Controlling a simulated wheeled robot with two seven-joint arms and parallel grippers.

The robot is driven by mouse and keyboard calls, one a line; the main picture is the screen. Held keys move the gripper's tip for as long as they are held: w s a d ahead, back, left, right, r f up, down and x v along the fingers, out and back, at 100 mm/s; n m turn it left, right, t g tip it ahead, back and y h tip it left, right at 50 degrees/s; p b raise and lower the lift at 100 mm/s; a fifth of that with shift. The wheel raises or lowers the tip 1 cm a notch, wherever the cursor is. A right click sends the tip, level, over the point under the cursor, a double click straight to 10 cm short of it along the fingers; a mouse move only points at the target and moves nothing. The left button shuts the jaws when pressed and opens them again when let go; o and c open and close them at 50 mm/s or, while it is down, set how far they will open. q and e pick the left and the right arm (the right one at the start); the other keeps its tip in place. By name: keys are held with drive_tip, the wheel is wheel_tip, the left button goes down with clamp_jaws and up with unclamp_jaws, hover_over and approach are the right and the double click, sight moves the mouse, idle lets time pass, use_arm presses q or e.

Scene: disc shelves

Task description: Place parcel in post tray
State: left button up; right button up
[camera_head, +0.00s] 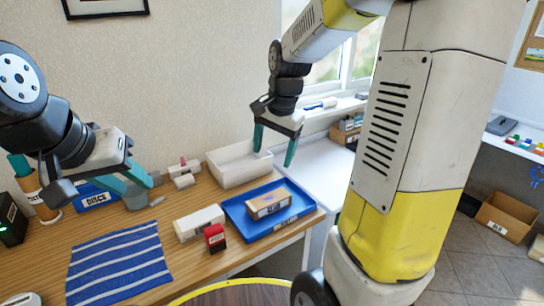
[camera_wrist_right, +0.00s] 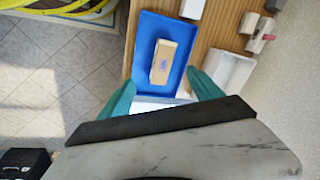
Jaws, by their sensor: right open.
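The parcel (camera_head: 268,204), a small brown box with a printed label, lies inside the blue post tray (camera_head: 238,218) on the wooden table. In the right wrist view the parcel (camera_wrist_right: 164,62) also lies within the blue tray (camera_wrist_right: 140,40), apart from its walls. My right gripper (camera_head: 274,155) is open and empty, raised above and behind the parcel, near the white bin.
A white open bin (camera_head: 238,178) stands behind the tray. A white box (camera_head: 199,222) and a red block (camera_head: 215,237) stand left of it. A blue striped cloth (camera_head: 115,262) lies front left. A box marked DISCS (camera_head: 95,199) is at the back left.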

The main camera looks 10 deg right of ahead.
drive_tip(key=s+r+n+t, duration=0.2)
drive_tip(key=s+r+n, duration=0.1)
drive_tip(key=s, duration=0.5)
drive_tip(key=s+a+r+n+t+y, duration=0.1)
drive_tip(key=s+r+n, duration=0.3)
drive_tip(key=s+n, duration=0.2)
drive_tip(key=s, duration=0.2)
drive_tip(key=shift+s+a+t, duration=0.25)
drive_tip(key=shift+s+t, duration=0.1)
drive_tip(key=shift+t, duration=0.05)
